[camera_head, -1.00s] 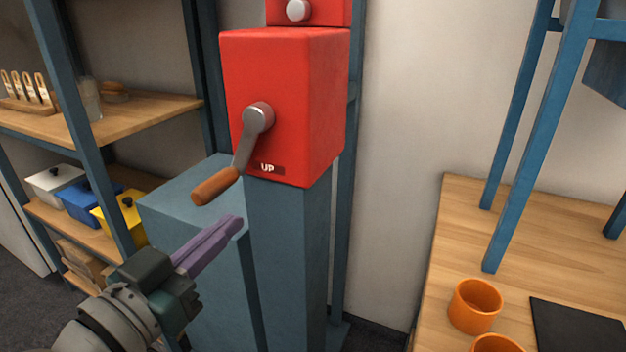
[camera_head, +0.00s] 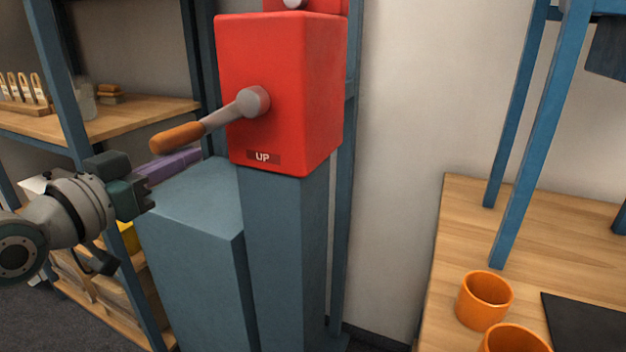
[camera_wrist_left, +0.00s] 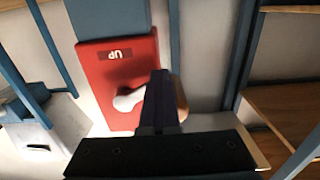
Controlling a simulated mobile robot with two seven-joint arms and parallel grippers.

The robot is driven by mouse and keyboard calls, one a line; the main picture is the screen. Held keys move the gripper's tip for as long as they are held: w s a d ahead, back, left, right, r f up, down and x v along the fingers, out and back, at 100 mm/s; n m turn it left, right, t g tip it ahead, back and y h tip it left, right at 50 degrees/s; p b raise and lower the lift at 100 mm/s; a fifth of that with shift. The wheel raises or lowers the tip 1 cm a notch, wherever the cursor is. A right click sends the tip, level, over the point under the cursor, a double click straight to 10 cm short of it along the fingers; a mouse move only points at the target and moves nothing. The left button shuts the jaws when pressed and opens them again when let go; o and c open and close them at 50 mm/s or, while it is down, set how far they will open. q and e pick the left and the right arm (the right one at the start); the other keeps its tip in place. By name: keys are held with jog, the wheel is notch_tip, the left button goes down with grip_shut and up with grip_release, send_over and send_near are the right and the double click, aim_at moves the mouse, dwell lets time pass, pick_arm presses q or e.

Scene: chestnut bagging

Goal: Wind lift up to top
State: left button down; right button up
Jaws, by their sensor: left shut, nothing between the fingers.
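The red winch box (camera_head: 280,85) with an "UP" label is on a blue-grey post. Its grey crank (camera_head: 235,108) points left and slightly down, ending in an orange-brown handle (camera_head: 177,138). My left gripper (camera_head: 196,156) has its purple fingers shut and empty, just under the handle; whether they touch it I cannot tell. In the left wrist view the shut fingers (camera_wrist_left: 160,80) cover part of the crank, with the red box (camera_wrist_left: 100,75) behind and the handle (camera_wrist_left: 181,98) partly hidden beside them. My right gripper is not in view.
A blue-grey block (camera_head: 195,215) stands below the crank beside the post. A wooden shelf (camera_head: 130,120) in a blue frame is at the left. A wooden table (camera_head: 470,220) with orange cups (camera_head: 484,300) and a dark plate (camera_head: 590,325) is at the right.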

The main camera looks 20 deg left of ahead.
pick_arm(q)
jog(key=a+r+p, duration=0.1)
jog(key=r, duration=0.2)
jog(key=r+p, duration=0.2)
jog(key=a+r+p, duration=0.1)
jog(key=r, duration=0.2)
jog(key=shift+w+a+r+p, duration=0.1)
jog(key=shift+a+r+p, duration=0.2)
jog(key=shift+p, duration=0.1)
jog(key=d+r+p, duration=0.7)
jog(key=r+p, duration=0.2)
jog(key=p, duration=0.4)
jog(key=s+d+f, duration=0.1)
jog(key=d+f, duration=0.3)
jog(key=d, duration=0.6)
jog(key=d+f+b, duration=0.3)
jog(key=f+b, duration=0.4)
jog(key=f, duration=0.2)
jog(key=a+f+b, duration=0.8)
jog(key=f+b, duration=0.1)
jog(key=s+r+p, duration=0.1)
jog(key=s+p, duration=0.5)
jog(key=s, duration=0.6)
jog(key=shift+d+r, duration=0.25)
jog(key=shift+d, duration=0.2)
